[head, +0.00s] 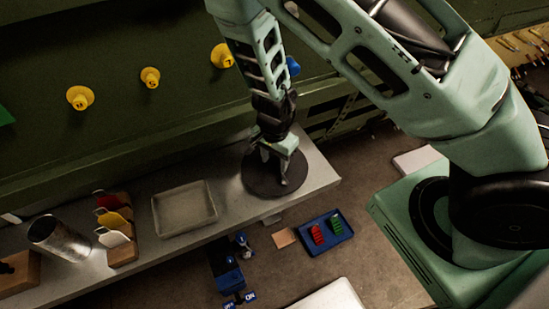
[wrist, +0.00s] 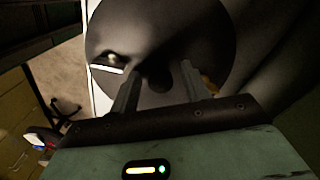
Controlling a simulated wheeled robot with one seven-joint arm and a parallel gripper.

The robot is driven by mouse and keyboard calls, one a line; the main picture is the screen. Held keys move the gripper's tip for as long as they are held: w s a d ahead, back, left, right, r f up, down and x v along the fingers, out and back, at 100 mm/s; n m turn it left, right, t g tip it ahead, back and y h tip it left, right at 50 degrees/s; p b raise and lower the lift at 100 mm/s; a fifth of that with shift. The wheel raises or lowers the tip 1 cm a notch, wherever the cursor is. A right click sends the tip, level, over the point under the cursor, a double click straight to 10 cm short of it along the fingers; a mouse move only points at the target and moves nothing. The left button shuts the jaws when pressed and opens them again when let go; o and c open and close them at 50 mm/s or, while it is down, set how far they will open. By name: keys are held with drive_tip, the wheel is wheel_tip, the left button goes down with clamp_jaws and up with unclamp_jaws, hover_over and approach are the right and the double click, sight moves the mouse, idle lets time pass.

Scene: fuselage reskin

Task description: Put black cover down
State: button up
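The black cover (head: 262,181) is a round dark disc, lying flat as far as I can tell at the right end of the grey bench. My gripper (head: 283,180) is directly above it, pointing down. In the wrist view the black cover (wrist: 190,30) fills the upper middle, with a dark knob (wrist: 156,79) near its lower part. My gripper (wrist: 160,78) shows two fingers set apart, one on each side of the knob, with visible gaps. It looks open and not closed on the knob. The exact contact of the cover's underside is hidden.
On the bench (head: 318,170) are a shallow grey tray (head: 185,209), a holder with red, yellow and white items (head: 115,228) and a metal cylinder (head: 58,240). Yellow knobs (head: 150,77) stick out of the green fuselage. A blue tray (head: 326,232) lies below the bench edge.

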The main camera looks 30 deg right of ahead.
sight(274, 159)
drive_tip(key=shift+r, duration=0.1)
wheel_tip(274, 159, up, 11)
drive_tip(key=p, duration=0.1)
drive_tip(key=s+a+r+n, duration=0.3)
drive_tip(key=s+r+n, duration=0.5)
drive_tip(key=s+n, duration=0.1)
drive_tip(key=s+a+r+n, duration=0.4)
drive_tip(key=s+r+n, duration=0.5)
drive_tip(key=s+n, duration=0.1)
drive_tip(key=shift+a+n+y, duration=0.15)
drive_tip(key=shift+n+y, duration=0.15)
drive_tip(key=shift+n, duration=0.2)
drive_tip(key=shift+s+f, duration=0.1)
drive_tip(key=shift+f, duration=0.05)
